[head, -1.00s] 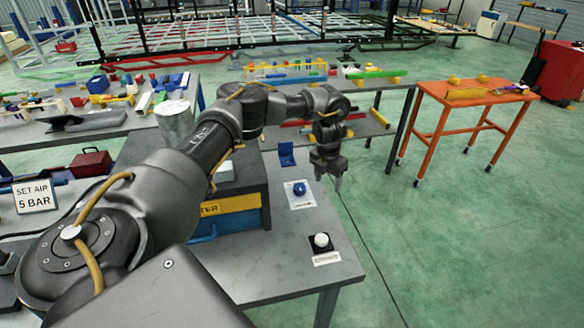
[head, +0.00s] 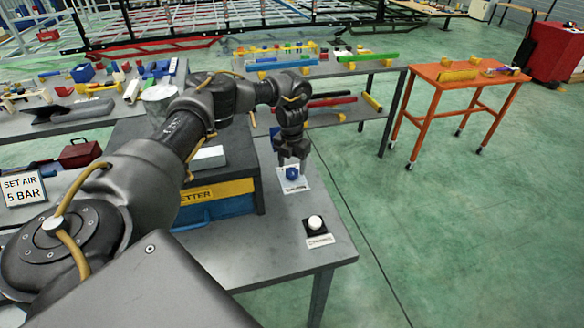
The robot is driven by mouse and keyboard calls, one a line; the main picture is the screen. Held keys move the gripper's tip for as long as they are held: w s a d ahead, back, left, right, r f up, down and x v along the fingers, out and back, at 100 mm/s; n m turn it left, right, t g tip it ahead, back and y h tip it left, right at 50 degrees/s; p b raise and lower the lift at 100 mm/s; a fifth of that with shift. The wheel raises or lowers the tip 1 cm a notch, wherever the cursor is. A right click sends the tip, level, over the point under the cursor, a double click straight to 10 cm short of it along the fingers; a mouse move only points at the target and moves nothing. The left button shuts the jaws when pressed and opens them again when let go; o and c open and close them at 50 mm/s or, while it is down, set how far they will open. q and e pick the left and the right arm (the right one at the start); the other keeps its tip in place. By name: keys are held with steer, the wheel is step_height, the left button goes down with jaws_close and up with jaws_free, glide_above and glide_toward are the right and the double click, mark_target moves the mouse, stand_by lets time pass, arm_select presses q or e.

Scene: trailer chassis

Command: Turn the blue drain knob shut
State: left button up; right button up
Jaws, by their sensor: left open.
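The blue drain knob (head: 292,173) sits on a white labelled plate (head: 296,187) near the right edge of the grey table (head: 262,262). My left gripper (head: 291,164) points down just above and behind the knob, with its fingers open. From this angle I cannot tell whether the fingertips touch the knob or reach around its sides. My right gripper is not in view.
A white knob (head: 315,222) on a black base stands nearer the front edge. A dark box with a yellow-and-blue front (head: 218,200) stands left of the blue knob. An orange table (head: 452,88) is apart at the right, over open green floor.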

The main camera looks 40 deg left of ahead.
arm_select(q)
steer(key=shift+f, duration=1.15)
steer(key=c, duration=1)
